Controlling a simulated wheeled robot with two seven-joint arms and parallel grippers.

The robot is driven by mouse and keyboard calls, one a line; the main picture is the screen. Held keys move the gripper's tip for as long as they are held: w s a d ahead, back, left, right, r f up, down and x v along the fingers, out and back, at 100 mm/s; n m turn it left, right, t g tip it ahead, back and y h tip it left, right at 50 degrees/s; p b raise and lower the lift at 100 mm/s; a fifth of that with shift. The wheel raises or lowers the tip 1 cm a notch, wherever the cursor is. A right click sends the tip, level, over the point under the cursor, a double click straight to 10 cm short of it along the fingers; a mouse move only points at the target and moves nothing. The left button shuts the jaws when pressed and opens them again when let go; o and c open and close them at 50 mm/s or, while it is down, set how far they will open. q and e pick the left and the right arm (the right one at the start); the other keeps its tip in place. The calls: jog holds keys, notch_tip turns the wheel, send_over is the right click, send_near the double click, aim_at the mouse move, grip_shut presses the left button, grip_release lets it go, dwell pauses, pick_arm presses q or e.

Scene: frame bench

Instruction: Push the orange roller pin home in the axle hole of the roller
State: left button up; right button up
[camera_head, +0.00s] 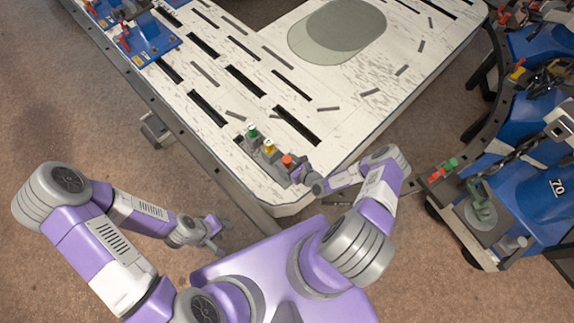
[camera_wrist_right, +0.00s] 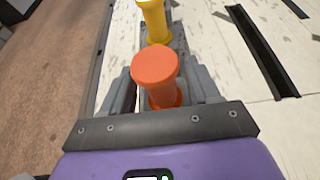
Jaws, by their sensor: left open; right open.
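The orange roller pin (camera_head: 287,160) stands upright at the near end of a short row of pins on the grey holder (camera_head: 270,163), by the table's near corner. In the right wrist view the orange pin (camera_wrist_right: 156,77) stands high, its round head and shaft both showing. My right gripper (camera_head: 297,172) is open beside the orange pin; in the right wrist view its grey fingers lie on either side of the pin's lower part. Whether they touch it cannot be told. My left gripper (camera_head: 218,235) is open and empty, off the table's near left edge.
A yellow pin (camera_head: 269,146) and a green pin (camera_head: 252,132) stand behind the orange one in the same row. The white slotted table (camera_head: 330,100) is mostly clear behind them. A blue bench (camera_head: 525,205) with parts stands at the right.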

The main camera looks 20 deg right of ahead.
jog(key=shift+x, duration=0.95)
grip_shut()
jog(key=shift+d+r, duration=0.1)
